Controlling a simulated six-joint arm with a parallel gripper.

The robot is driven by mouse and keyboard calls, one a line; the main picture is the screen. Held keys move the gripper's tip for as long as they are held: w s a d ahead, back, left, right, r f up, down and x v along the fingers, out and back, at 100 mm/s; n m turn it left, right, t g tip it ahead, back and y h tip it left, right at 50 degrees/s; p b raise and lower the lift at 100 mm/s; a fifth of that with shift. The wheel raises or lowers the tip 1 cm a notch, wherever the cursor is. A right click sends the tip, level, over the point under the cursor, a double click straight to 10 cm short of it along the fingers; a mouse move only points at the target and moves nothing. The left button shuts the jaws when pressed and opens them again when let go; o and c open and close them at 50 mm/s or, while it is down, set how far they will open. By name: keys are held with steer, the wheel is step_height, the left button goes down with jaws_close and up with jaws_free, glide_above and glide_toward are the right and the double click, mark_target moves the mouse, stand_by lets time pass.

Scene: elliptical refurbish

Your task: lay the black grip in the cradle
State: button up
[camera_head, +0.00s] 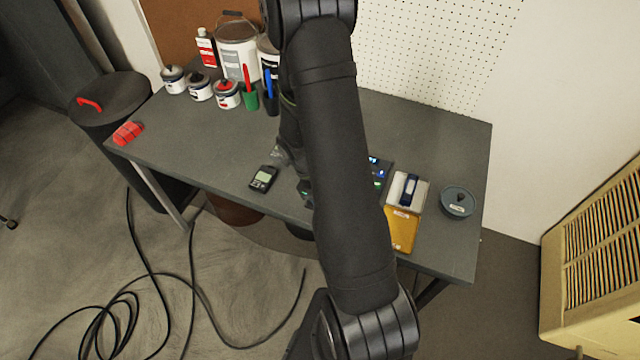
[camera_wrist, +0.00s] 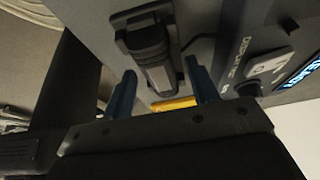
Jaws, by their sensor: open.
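In the wrist view my gripper (camera_wrist: 161,88) is open, its two blue fingertips apart with nothing clasped between them. I cannot tell for sure which thing is the cradle.
A dark device with a lit blue display (camera_wrist: 290,75) stands close right of the fingers. A yellow box (camera_head: 402,232) lies in front of the pale tray. A round grey container (camera_head: 458,202) stands to the right, a handheld meter (camera_head: 263,179) to the left. Cans (camera_head: 227,95) line the back left.

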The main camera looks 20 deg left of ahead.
steer(key=v, duration=1.7)
steer(key=shift+f, duration=0.1)
steer(key=x, duration=1.7)
